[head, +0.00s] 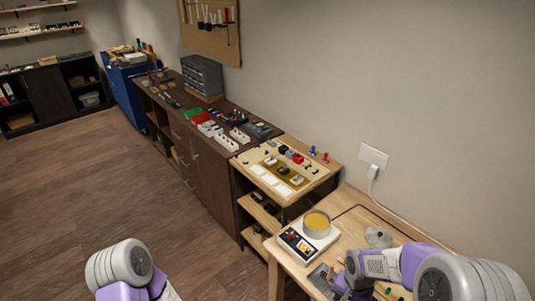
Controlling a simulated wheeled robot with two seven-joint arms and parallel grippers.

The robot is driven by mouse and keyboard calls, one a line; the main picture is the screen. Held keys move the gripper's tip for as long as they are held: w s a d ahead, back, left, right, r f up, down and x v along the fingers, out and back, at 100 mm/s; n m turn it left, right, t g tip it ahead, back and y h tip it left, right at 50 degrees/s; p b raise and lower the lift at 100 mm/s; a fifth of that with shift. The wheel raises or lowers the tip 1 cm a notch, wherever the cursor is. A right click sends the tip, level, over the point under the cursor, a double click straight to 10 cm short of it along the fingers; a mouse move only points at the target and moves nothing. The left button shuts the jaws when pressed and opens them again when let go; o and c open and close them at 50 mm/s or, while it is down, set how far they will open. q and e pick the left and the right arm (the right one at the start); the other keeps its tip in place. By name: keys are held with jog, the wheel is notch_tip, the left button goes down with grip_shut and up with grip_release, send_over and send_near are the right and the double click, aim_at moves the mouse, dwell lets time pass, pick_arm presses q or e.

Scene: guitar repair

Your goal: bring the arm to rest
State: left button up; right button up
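My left arm (126,270) shows only as a grey and purple link at the bottom left, over the floor. Its gripper is out of the picture. My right arm (400,262) comes in from the bottom right, over the light wooden table. Its front end, a dark part around the gripper (338,284), is low over the table's near side. It is small and partly hidden by the arm, so I cannot tell whether its fingers are open or whether they hold anything.
A white device with a round amber-topped pot (317,223) stands on the light table (349,207). A wooden shelf unit with a parts board (325,172) and a dark cabinet (207,168) line the wall. A cable runs from the wall socket (373,156). The floor at left is clear.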

pick_arm(q)
jog(key=shift+w+f+b, duration=0.6)
jog(key=shift+f+b, duration=0.2)
jog(key=shift+f, duration=0.05)
pick_arm(e)
jog(key=s+a+f+n+y, duration=0.2)
jog(key=s+a+f, duration=0.3)
jog(key=f, duration=0.5)
jog(key=s+a+f+n+y, duration=0.2)
jog(key=s+a+f, duration=0.2)
jog(key=a+f, duration=0.3)
notch_tip(320, 180, down, 3)
jog(key=shift+s+a, duration=0.3)
jog(key=shift+s, duration=0.05)
